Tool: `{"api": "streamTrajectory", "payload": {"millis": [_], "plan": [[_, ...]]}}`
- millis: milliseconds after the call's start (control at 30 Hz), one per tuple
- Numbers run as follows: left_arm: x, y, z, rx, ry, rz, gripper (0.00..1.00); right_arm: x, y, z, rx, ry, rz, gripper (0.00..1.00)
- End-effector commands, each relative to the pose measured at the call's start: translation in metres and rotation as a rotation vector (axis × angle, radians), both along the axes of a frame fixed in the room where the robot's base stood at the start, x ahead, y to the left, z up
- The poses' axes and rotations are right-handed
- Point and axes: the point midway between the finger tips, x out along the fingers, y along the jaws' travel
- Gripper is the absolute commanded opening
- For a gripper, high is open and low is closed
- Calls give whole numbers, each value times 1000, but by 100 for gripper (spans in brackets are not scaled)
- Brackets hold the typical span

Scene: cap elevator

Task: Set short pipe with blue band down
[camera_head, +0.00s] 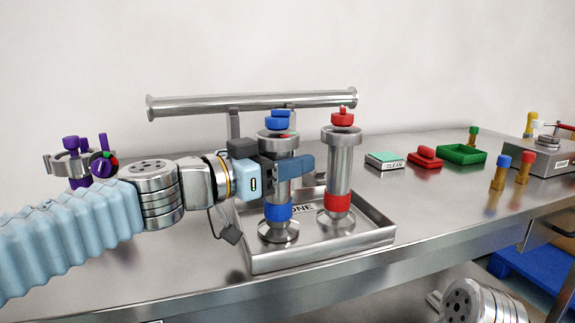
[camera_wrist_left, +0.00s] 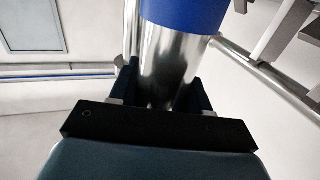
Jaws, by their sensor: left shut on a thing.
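The short pipe with blue band (camera_head: 278,224) is upright, with a blue cap on top and a flared foot at the front left of the steel tray (camera_head: 330,258). I cannot tell whether its foot touches the tray. My left gripper (camera_head: 286,170) is shut around the pipe's middle, above the band, and hides part of it. In the left wrist view the bare pipe (camera_wrist_left: 168,60) sits between the fingers (camera_wrist_left: 165,95), with the blue band at the top edge. My right gripper is not in view.
A pipe with red band and red cap (camera_head: 340,170) stands upright to the right in the tray. A long horizontal pipe (camera_head: 250,103) rests on supports behind. Right of the tray are a CLEAN box (camera_head: 385,161), a red piece (camera_head: 425,158) and a green tray (camera_head: 461,154).

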Motion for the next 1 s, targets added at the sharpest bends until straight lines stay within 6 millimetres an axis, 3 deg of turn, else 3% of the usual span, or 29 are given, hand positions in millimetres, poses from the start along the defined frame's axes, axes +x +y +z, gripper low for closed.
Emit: {"api": "streamTrajectory", "payload": {"millis": [200, 233, 400, 733, 1000], "plan": [[0, 1, -1, -2, 0, 1, 0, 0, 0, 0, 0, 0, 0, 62], [0, 0, -2, -1, 1, 1, 48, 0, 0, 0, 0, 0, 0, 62], [0, 0, -1, 0, 0, 0, 72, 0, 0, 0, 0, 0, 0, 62], [-1, 1, 3, -1, -1, 0, 72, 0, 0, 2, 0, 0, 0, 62], [-30, 45, 6, -5, 1, 4, 72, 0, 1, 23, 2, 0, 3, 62]]}}
